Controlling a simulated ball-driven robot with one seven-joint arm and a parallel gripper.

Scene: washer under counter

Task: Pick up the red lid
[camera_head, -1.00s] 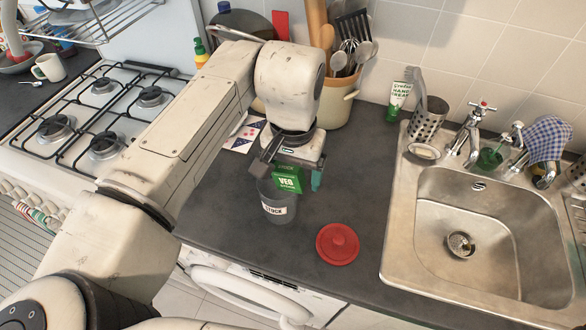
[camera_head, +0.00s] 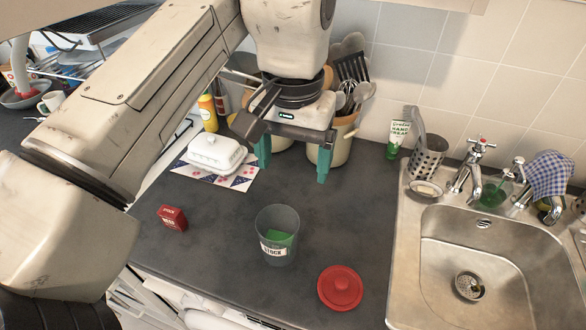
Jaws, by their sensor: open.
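The red lid (camera_head: 340,288) is round with a knob on top and lies flat on the dark counter, near its front edge. My gripper (camera_head: 293,165) is raised above the counter, behind and to the left of the lid. Its teal-tipped fingers are apart with nothing between them. A grey canister (camera_head: 277,246) labelled "STOCK" stands open to the left of the lid, with a green box (camera_head: 280,239) inside it.
A small red box (camera_head: 172,217) stands at the left of the counter. A white butter dish (camera_head: 215,153) sits on a patterned mat behind. The sink (camera_head: 404,289) is right of the lid. A utensil pot (camera_head: 343,142) stands behind my gripper.

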